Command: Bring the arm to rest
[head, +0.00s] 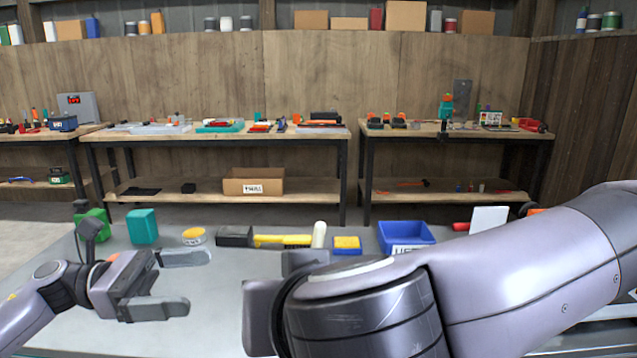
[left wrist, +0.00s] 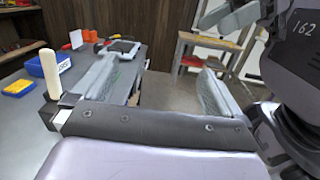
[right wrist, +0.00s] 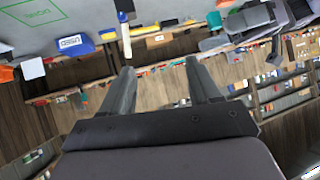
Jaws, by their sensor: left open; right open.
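My left gripper (head: 187,283) is open and empty above the grey table (head: 215,300) at the lower left of the head view. Its two spread fingers also show in the left wrist view (left wrist: 160,85), with nothing between them. My right arm (head: 530,260) crosses the front right of the head view, close to the camera, and hides much of the table. The right gripper (right wrist: 159,75) is open and empty in the right wrist view. I cannot make out its fingers in the head view.
Along the table's far side are a teal box (head: 142,226), a yellow round tin (head: 194,236), a yellow-handled hammer (head: 283,240), a pale upright handle (head: 319,234), a yellow sponge (head: 347,243) and a blue bin (head: 405,234). Loaded workbenches (head: 217,137) stand behind, across the floor.

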